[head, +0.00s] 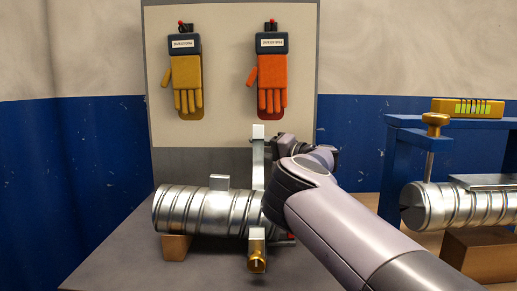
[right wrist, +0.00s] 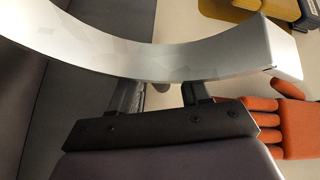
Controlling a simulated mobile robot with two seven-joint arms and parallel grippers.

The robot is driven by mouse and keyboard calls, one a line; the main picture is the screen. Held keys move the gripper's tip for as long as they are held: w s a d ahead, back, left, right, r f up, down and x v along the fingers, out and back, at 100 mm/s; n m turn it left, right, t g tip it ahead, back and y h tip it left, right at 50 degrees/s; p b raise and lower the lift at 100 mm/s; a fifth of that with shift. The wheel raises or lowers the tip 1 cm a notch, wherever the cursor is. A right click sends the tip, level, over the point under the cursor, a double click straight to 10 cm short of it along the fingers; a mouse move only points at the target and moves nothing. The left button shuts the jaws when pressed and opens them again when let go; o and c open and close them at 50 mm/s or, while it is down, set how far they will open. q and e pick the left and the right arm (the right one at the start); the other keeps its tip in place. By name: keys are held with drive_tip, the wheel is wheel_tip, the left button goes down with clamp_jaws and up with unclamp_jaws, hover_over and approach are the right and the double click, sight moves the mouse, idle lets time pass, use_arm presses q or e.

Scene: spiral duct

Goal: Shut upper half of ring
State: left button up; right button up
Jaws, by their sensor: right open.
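My left gripper is out of view.
Behind, a panel (head: 220,80) holds a yellow glove (head: 187,85) and an orange glove (head: 271,85). At right, another duct (head: 465,205) lies under a blue frame (head: 395,160) with a brass-topped screw (head: 435,125). The bench front left is clear.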

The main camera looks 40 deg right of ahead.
drive_tip(key=shift+w+a, duration=0.1)
drive_tip(key=shift+w, duration=0.25)
